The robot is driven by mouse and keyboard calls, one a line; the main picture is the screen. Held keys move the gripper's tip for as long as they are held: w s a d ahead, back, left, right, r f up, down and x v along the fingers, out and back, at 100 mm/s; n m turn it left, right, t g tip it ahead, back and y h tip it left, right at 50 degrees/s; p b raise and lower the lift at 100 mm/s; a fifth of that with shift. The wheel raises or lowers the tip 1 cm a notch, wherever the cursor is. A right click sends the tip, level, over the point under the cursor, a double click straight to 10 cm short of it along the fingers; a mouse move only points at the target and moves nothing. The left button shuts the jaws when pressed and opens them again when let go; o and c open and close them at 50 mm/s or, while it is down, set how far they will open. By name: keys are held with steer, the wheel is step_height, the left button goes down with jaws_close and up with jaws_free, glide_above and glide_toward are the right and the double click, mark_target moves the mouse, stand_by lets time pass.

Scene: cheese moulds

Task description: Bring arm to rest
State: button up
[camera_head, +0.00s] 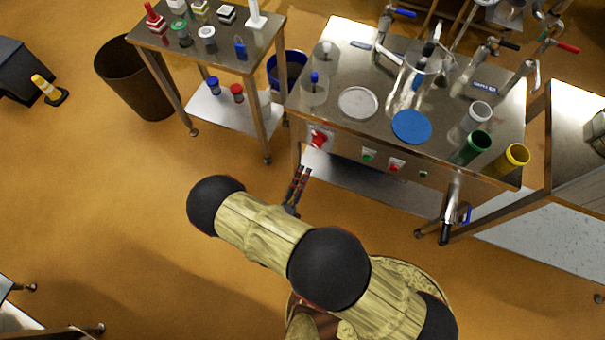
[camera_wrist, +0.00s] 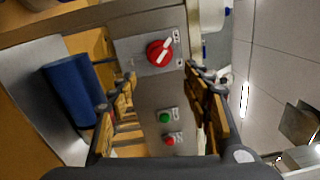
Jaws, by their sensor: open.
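My gripper (camera_head: 298,186) is in front of the steel machine table, low beside its front panel, at the end of my bent arm. In the wrist view my gripper (camera_wrist: 160,90) shows its two fingers apart with nothing between them. Beyond the fingers is the front panel with a red rotary switch (camera_wrist: 159,53), a green button (camera_wrist: 164,117) and a red button (camera_wrist: 169,141). The switch also shows in the head view (camera_head: 319,138). The fingers appear apart from the panel, though the exact gap is hard to judge.
The machine table (camera_head: 335,112) carries a blue disc (camera_head: 411,127), a white disc (camera_head: 358,102) and several cups. A small side table (camera_head: 226,54) and a brown bin (camera_head: 133,79) stand to the left. A steel handle (camera_head: 452,207) juts out at right.

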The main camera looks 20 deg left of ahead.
stand_by(0.5)
steer(key=s+d+r+m+g+h, duration=0.25)
steer(key=d+m+g+h, duration=0.2)
steer(key=d+m, duration=0.4)
steer(key=s+d+r+m+g+h, duration=0.1)
steer(key=s+d+m+g+h, duration=0.2)
steer(key=d+m+h, duration=0.5)
steer(key=s+d+r+m+g+y, duration=0.2)
steer(key=r+m+g+y, duration=0.4)
steer(key=r+m, duration=0.7)
steer(key=s+d+r+m+g+y, duration=0.2)
steer(key=r+m+g+y, duration=0.35)
steer(key=r+m, duration=0.75)
steer(key=w+d+r+m+t+y, duration=0.1)
steer(key=d+r+m+t+y, duration=0.1)
steer(key=d+r+m+t, duration=0.4)
steer(key=d+r+m, duration=0.3)
steer(key=d+r, duration=0.3)
steer(key=r, duration=0.2)
